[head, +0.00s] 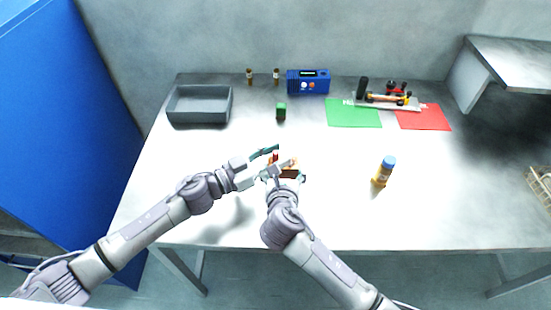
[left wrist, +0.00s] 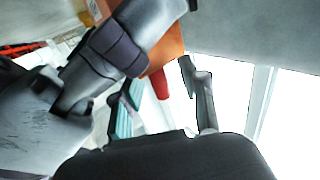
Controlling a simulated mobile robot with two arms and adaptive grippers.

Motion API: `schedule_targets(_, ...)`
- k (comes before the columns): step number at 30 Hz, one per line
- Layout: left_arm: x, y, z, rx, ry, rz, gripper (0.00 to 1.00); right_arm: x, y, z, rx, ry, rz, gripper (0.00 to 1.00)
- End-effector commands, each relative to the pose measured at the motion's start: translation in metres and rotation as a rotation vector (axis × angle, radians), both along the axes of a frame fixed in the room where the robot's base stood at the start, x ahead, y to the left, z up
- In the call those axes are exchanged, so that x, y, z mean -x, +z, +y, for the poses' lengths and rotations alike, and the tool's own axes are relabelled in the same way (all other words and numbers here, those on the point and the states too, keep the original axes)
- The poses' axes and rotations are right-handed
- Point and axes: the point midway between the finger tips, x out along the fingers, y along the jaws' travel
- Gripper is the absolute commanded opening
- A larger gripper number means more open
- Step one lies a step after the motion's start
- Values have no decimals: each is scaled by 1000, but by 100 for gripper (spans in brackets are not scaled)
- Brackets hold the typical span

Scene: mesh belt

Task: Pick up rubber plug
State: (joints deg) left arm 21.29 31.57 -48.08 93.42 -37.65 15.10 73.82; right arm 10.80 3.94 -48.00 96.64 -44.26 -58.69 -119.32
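A small red piece that may be the rubber plug (head: 275,156) shows between my two grippers near the middle of the table. In the left wrist view it is a red cylinder (left wrist: 159,84) sticking out from an orange part (left wrist: 172,50). My left gripper (head: 268,154) is open beside the red piece, its fingers apart in the left wrist view. My right gripper (head: 287,170) is close to a dark brown and orange object (head: 289,174). Its fingers are partly hidden, so I cannot tell whether it grips that object.
A grey bin (head: 199,119) stands back left. A green block (head: 281,112), a blue device (head: 308,82) and two small brown bottles stand behind. Green (head: 353,117) and red (head: 424,118) mats lie back right. A blue-capped yellow bottle (head: 383,172) stands right, with clear table around it.

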Motion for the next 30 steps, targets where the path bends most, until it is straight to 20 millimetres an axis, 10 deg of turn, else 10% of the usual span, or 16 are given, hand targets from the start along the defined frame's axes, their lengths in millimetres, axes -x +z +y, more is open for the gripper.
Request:
schedule_targets(7,0,0,0,0,0,0,0,0,0,0,1,1,1,37)
schedule_targets(19,-1,5,1,-1,0,-3,0,0,0,0,1,1,1,37)
schedule_targets(30,-1,74,1,-2,-2,-8,0,0,-1,0,1,1,1,37)
